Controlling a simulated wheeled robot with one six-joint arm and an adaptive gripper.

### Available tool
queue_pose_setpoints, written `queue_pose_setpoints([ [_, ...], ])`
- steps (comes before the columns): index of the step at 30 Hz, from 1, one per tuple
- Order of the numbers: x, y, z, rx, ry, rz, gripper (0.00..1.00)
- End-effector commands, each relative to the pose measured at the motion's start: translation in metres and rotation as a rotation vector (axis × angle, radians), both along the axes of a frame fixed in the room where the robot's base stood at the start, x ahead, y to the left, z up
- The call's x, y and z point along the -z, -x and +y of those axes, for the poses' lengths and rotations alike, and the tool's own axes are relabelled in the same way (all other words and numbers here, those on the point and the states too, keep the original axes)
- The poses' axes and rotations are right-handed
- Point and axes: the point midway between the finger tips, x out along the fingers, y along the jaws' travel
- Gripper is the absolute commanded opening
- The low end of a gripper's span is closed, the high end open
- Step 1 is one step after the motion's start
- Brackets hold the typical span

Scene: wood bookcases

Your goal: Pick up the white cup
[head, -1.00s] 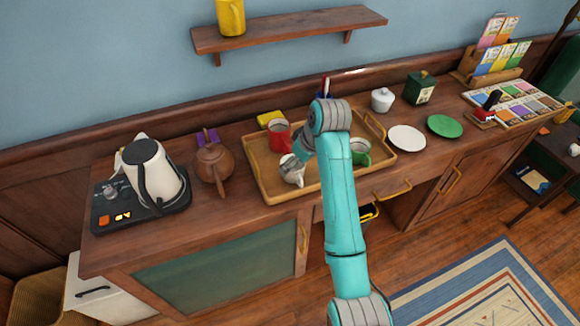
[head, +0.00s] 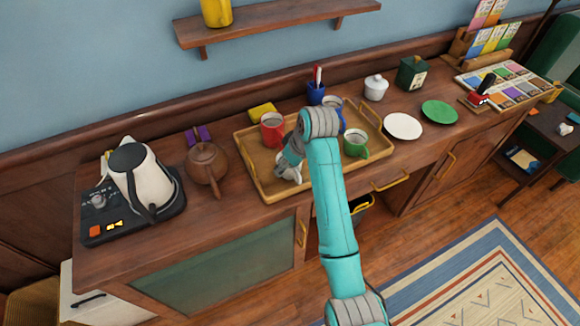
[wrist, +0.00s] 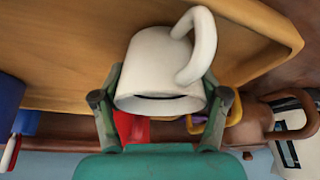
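The white cup (wrist: 158,65) fills the middle of the wrist view, with its handle at the upper right. In the head view the white cup (head: 288,167) is on the wooden tray (head: 270,192), partly hidden by my gripper. My gripper (wrist: 163,82) has one finger on each side of the cup, very close to its walls. The fingers look spread wide, and whether they touch the cup is hard to see. In the head view my gripper (head: 288,158) reaches the cup from above right.
The tray also holds a red mug (head: 272,130), a green mug (head: 355,144) and a blue mug (head: 333,103) partly behind my arm. A brown teapot (head: 207,163) and a kettle (head: 143,180) stand left of it. Plates (head: 402,126) lie to the right.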

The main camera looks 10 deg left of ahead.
Motion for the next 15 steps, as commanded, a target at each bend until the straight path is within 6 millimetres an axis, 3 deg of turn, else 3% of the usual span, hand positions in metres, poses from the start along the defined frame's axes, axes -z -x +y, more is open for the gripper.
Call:
queue_pose_setpoints([
  [10,-0.003,0.0,0.0,0.0,0.0,-0.001,0.31],
  [15,-0.025,-0.001,0.0,0.0,-0.002,-0.004,0.31],
])
